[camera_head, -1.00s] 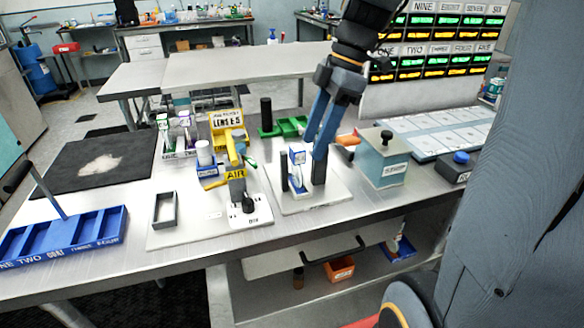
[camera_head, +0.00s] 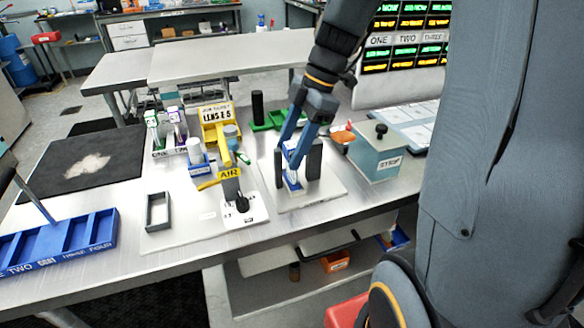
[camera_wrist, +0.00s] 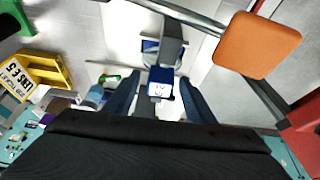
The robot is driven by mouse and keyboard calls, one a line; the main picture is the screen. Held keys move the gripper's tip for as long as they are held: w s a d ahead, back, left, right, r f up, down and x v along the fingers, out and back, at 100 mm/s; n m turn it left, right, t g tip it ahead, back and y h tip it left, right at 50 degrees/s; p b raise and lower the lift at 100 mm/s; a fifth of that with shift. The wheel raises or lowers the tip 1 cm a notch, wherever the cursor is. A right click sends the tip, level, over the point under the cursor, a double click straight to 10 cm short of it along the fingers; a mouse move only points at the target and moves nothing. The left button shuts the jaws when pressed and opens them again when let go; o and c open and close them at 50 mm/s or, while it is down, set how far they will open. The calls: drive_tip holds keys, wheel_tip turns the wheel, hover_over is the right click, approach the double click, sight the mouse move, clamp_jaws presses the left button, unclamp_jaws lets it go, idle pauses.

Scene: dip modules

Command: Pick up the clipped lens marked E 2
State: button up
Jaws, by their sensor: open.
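A small blue clip piece with a white label (camera_wrist: 160,88) sits between my two blue fingers in the wrist view. The label's mark is too small to read with certainty. In the head view the blue and white piece (camera_head: 292,180) stands between two dark posts (camera_head: 314,160) on a white plate (camera_head: 325,193). My gripper (camera_head: 293,150) is open and reaches down at it from above. In the wrist view the fingers of my gripper (camera_wrist: 159,97) are on either side of the piece, with gaps that look clear. The piece's lower part is hidden.
Left of the plate are a yellow sign holder (camera_head: 218,130) reading LENS E 5 and an AIR nozzle stand (camera_head: 232,190). An orange pad (camera_wrist: 258,44) shows in the wrist view. A blue tray (camera_head: 60,240) lies far left.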

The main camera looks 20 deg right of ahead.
clamp_jaws()
idle(0.3)
drive_tip(key=shift+r, duration=0.1)
